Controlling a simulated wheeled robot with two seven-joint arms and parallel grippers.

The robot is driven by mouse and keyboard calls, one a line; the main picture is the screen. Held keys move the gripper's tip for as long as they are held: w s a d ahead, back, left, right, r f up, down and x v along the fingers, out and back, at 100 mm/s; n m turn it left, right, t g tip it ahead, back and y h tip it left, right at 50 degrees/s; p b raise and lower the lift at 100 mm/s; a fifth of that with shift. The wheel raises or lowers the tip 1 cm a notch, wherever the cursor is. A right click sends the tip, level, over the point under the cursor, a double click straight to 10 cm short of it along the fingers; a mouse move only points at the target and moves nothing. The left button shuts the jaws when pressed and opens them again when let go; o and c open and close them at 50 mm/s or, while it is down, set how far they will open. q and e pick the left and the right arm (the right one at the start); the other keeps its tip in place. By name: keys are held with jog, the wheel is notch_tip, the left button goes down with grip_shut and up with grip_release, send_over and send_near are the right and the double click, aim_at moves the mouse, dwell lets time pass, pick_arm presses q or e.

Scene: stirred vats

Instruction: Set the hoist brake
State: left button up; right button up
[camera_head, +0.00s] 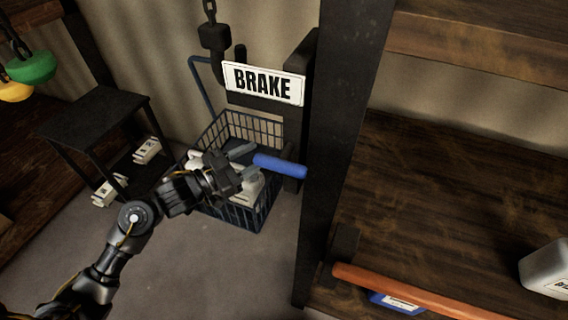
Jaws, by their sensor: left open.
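A white sign reading BRAKE (264,83) is fixed on a dark bracket beside a dark post. Below it a blue handle (280,165) sticks out to the left from a dark mount on the post; I take it as the brake lever. My left gripper (249,161) is open at the left end of the blue handle. Its fingers appear on either side of the handle's tip, and I cannot tell whether they touch it. My right gripper is not in view.
A blue wire basket (246,217) with pale items hangs or stands behind my left gripper, below a chain and hook (213,37). A dark small table (92,112) stands left. An orange bar (415,292) and a grey container (548,270) are at right.

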pick_arm(q)
jog(key=s+d+r+m+g+h, duration=0.2)
jog(key=s+r+m+g+h, duration=0.25)
jog(key=r+m+g, duration=0.35)
jog(key=m+g+y, duration=0.2)
jog(key=m+g, duration=0.2)
jog(key=g, duration=0.5)
send_near(285, 167)
jog(key=p+x, duration=0.1)
jog(key=x, duration=0.1)
jog(key=p+x, duration=0.1)
jog(key=x, duration=0.2)
jog(key=p+x, duration=0.1)
jog(key=x, duration=0.2)
jog(key=shift+w+d+f, duration=0.25)
jog(key=shift+d+f, duration=0.1)
jog(key=shift+f, duration=0.05)
jog(key=shift+s+d+f+p, duration=0.15)
jog(key=shift+d+p, duration=0.2)
jog(key=shift+d, duration=0.2)
